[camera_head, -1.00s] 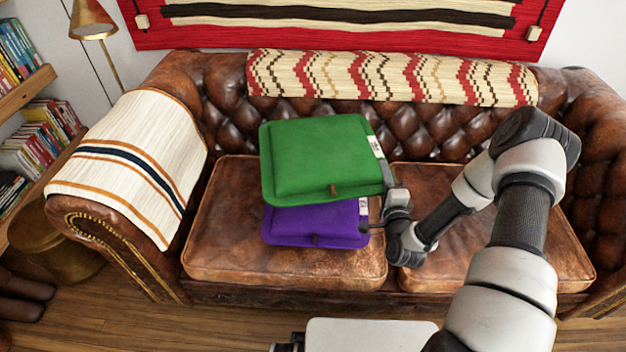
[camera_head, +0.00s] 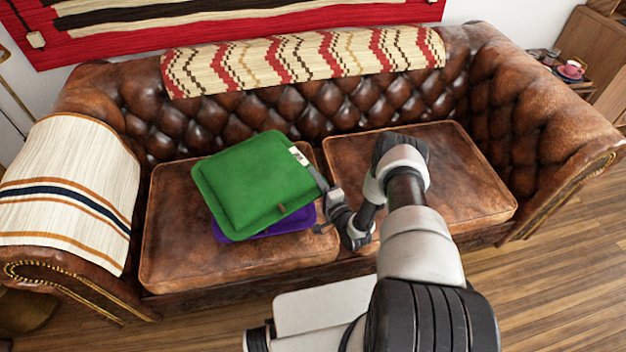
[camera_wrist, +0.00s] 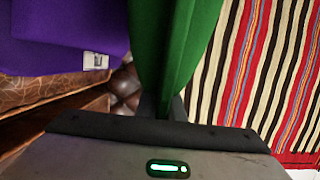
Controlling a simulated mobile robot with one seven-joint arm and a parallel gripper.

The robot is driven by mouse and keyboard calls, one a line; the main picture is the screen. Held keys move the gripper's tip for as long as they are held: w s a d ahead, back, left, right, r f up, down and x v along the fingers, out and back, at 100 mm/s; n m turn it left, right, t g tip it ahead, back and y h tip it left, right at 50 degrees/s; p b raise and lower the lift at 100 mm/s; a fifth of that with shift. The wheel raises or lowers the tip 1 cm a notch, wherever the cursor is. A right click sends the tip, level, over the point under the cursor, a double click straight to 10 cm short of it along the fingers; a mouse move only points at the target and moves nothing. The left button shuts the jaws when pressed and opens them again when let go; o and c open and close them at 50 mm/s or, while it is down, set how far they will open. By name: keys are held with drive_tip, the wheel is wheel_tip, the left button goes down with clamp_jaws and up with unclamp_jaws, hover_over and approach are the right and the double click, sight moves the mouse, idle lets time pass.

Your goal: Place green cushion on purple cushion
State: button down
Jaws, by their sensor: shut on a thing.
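The green cushion (camera_head: 256,184) is square with a white tag and is held above the sofa's left seat. My gripper (camera_head: 325,194) is shut on its right edge. In the wrist view the green cushion (camera_wrist: 175,50) runs up from between my fingers (camera_wrist: 165,108). The purple cushion (camera_head: 268,229) lies on the left seat below the green one, which hides most of it in the head view. In the wrist view the purple cushion (camera_wrist: 60,40) is at the upper left with a white tag, apart from the green one. I cannot tell from the head view whether the two touch.
The brown leather sofa (camera_head: 430,180) has a clear right seat. A striped cloth (camera_head: 70,195) covers its left arm, and a patterned cloth (camera_head: 305,60) lies over its back. A red cup (camera_head: 571,69) stands on a side table at the far right.

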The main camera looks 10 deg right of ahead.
drive_tip(key=shift+f, duration=0.5)
drive_tip(key=shift+f+b, duration=0.15)
drive_tip(key=shift+b, duration=0.15)
drive_tip(key=c, duration=1.9)
unclamp_jaws()
